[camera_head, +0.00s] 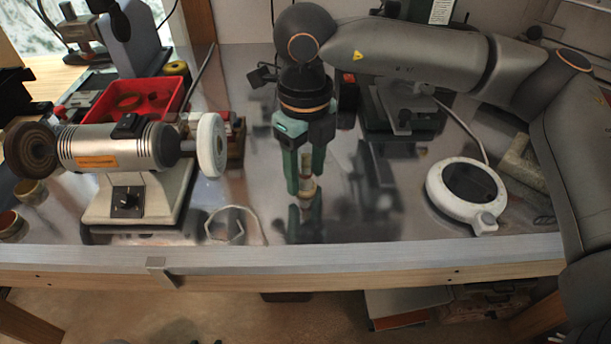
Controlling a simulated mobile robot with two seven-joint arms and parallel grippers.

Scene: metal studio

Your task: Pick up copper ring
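My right gripper (305,188) points straight down over the middle of the metal bench top. Its two green fingers stand on either side of a small upright pale and copper-coloured cylinder (307,172). I cannot tell whether the fingers press on it or only straddle it, or whether it is the copper ring. Its lower end is at or just above the bench. A brownish ring shape (129,101) lies in the red tray (176,104) at the back left. Copper-coloured round pieces (30,191) stand at the left edge. My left gripper is not in view.
A bench grinder (115,150) stands on the left. A bent wire loop (237,226) lies beside it near the front edge (350,254). A white round device (440,193) sits on the right. The front middle is mostly clear.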

